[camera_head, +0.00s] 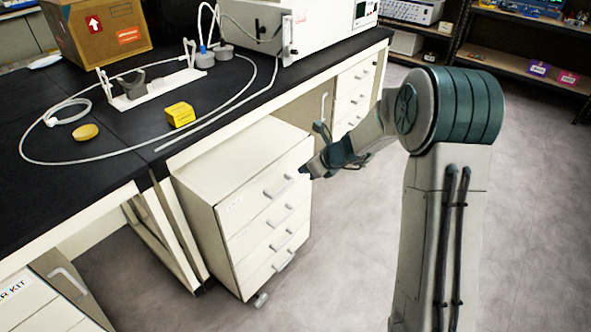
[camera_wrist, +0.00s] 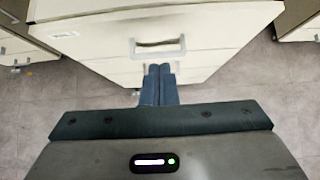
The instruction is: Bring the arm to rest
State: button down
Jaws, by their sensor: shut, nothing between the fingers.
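My gripper (camera_head: 306,172) is at the front of a white drawer cabinet (camera_head: 190,195) that stands under the black bench. In the wrist view my gripper (camera_wrist: 159,68) has its two blue fingers side by side, shut and empty. The fingertips point at the drawer handle (camera_wrist: 157,47) and appear just below it in that picture. I cannot tell whether they touch it. My arm (camera_head: 425,110) reaches from the right of the head view, bent at the elbow. The top drawer looks shut in the head view.
The black bench top (camera_head: 120,170) holds a yellow box (camera_head: 180,114), a yellow disc (camera_head: 86,132), a looped tube, a white rack (camera_head: 150,88), a cardboard box (camera_head: 98,30) and a white machine (camera_head: 300,28). Shelves (camera_head: 530,62) stand at the back right. The grey floor (camera_head: 345,240) is clear.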

jog(key=s+d+r+n+g+h+p, duration=0.15)
jog(key=s+r+n+p, duration=0.25)
jog(key=s+r+n, duration=0.4)
jog(key=s+d+r+n+g+p, duration=0.15)
jog(key=s+r+n+p, duration=0.3)
jog(key=s+r, duration=0.45)
jog(key=s+d+r+n+h+p, duration=0.2)
jog(key=s+d+r+n, duration=0.3)
jog(key=s, duration=0.3)
jog(key=s+d+r+n+h+p, duration=0.3)
jog(key=s+d+r+n+p, duration=0.1)
jog(key=s+n, duration=0.4)
jog(key=shift+s+d+r, duration=0.15)
jog(key=shift+d+r, duration=0.35)
jog(key=shift+d, duration=0.35)
